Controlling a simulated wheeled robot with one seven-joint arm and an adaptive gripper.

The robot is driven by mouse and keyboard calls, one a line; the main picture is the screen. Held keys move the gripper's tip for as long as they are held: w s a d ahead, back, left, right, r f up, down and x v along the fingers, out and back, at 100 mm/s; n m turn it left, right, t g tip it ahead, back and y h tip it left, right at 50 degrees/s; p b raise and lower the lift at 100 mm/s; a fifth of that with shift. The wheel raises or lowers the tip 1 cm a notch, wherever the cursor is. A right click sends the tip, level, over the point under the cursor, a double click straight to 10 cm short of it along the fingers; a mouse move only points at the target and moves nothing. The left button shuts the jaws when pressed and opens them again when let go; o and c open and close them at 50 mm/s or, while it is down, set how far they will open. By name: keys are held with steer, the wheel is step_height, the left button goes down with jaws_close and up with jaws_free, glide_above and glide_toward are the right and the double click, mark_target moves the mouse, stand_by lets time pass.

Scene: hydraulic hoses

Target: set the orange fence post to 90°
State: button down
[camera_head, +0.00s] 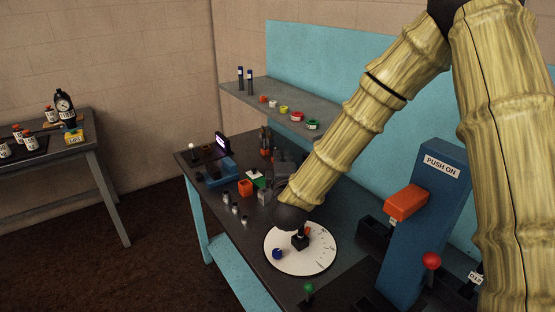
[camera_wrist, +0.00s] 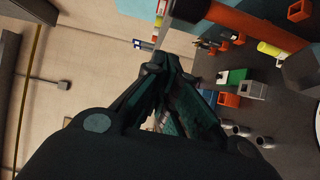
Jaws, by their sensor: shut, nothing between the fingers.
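A white round dial plate (camera_head: 285,258) with dark scale marks along its right side lies on the dark bench. A black block (camera_head: 300,241) stands near its middle, with a small orange piece (camera_head: 308,230) beside it. A blue knob (camera_head: 278,253) sits on the plate's left part. The marks are too small to read. A thick orange bar (camera_wrist: 250,27) crosses the top of the wrist view; I cannot tell whether it is the fence post. My gripper (camera_wrist: 167,62) is shut and empty. In the head view my arm ends just behind the dial and mostly hides the gripper.
A blue PUSH ON stand (camera_head: 425,220) with an orange block (camera_head: 406,202) rises right of the dial. A red ball knob (camera_head: 431,260) and a green knob (camera_head: 309,288) are near the front. Small cups (camera_head: 234,208) and an orange box (camera_head: 245,188) stand left. A grey shelf (camera_head: 270,107) hangs behind.

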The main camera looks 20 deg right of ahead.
steer(key=shift+s+d+p, duration=0.35)
steer(key=shift+s+d, duration=0.1)
steer(key=shift+d, duration=0.2)
steer(key=shift+s+d+p, duration=0.35)
steer(key=shift+s+d, duration=0.1)
steer(key=shift+d, duration=0.2)
steer(key=shift+m+h, duration=0.3)
steer(key=shift+h, duration=0.2)
steer(key=shift+d, duration=0.2)
steer(key=shift+h, duration=0.3)
